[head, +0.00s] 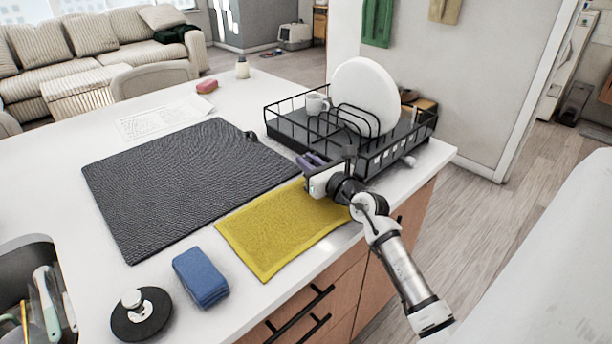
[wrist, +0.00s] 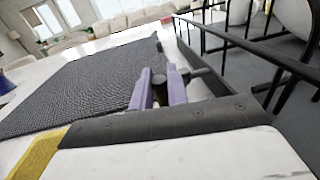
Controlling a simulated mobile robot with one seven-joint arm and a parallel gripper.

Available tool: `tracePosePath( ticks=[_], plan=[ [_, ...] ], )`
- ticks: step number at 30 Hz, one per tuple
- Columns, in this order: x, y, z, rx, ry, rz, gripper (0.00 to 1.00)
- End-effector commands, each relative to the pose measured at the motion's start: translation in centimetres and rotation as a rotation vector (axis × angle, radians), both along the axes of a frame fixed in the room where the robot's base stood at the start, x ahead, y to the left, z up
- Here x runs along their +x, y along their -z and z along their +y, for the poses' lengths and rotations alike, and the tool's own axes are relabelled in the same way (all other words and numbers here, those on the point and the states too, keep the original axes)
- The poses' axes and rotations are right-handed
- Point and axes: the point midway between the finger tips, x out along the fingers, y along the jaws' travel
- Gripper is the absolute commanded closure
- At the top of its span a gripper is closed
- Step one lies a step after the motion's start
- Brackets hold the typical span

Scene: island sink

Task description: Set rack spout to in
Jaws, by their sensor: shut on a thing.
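The black wire dish rack (head: 385,158) stands at the counter's right end, and part of it shows at the right of the wrist view (wrist: 245,45). My gripper (head: 311,161) is low at the rack's near left side. In the wrist view, its two purple fingers (wrist: 162,90) are closed around a short dark piece (wrist: 175,80), which looks like the rack spout. A dark bar runs from this piece toward the rack. The fingers hide part of it, so its exact angle is unclear.
A white plate (head: 364,95) and a mug (head: 316,103) sit in the rack. A dark grey mat (head: 190,180) and a yellow cloth (head: 285,228) lie left of and below my gripper. A blue sponge (head: 201,277) lies nearer the sink (head: 30,265).

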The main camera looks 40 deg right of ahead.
Motion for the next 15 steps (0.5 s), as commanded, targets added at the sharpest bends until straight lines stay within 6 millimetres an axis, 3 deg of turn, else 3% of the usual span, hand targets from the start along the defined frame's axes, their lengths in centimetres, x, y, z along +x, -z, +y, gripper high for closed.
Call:
tracePosePath(
  ticks=[1,15],
  plan=[
    [-0.06,0.72,-0.45,-0.004,0.0,-0.003,1.0],
    [-0.22,0.61,-0.73,-0.004,-0.112,-0.001,1.0]
  ],
)
